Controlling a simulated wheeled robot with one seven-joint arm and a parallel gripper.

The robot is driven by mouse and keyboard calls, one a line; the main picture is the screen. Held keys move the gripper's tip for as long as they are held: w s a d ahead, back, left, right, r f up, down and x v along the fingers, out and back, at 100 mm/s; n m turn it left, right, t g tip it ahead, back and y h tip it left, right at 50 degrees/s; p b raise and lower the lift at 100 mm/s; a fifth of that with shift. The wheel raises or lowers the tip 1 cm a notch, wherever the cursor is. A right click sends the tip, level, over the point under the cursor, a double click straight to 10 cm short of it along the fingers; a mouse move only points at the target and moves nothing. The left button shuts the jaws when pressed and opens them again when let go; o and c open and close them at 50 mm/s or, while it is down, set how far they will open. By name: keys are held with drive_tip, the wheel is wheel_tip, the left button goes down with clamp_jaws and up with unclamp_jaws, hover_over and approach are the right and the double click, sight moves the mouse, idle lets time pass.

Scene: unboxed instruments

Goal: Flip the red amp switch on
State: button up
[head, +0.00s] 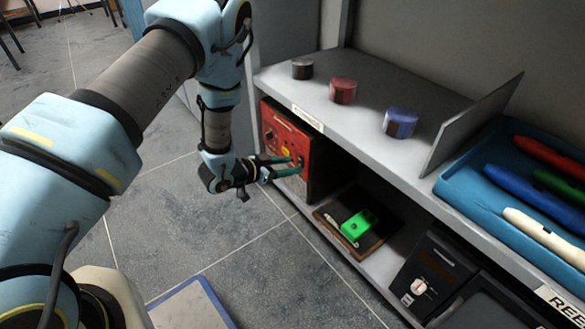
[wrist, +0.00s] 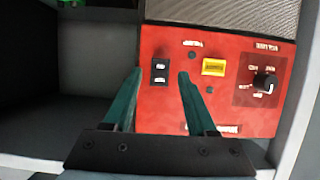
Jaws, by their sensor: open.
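The red amp (head: 283,138) stands on the lower shelf at its left end. Its red front panel (wrist: 215,115) fills much of the wrist view, with the lettering upside down. A black rocker switch (wrist: 160,71) sits on that panel, beside a yellow rectangular part (wrist: 213,67) and a black knob (wrist: 265,83). My gripper (head: 290,166) is open and empty in front of the amp. In the wrist view its two teal fingers (wrist: 160,76) appear on either side of the switch. I cannot tell whether they touch the panel or which way the switch is set.
A green box (head: 358,227) lies on a brown tray (head: 376,243) right of the amp. A black device (head: 430,275) stands further right. The upper shelf (head: 330,110) overhangs the amp and holds several small cylinders. A blue tray (head: 465,195) holds several marker-like items. The floor at left is open.

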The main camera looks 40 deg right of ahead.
drive_tip(key=shift+x, duration=0.9)
clamp_jaws()
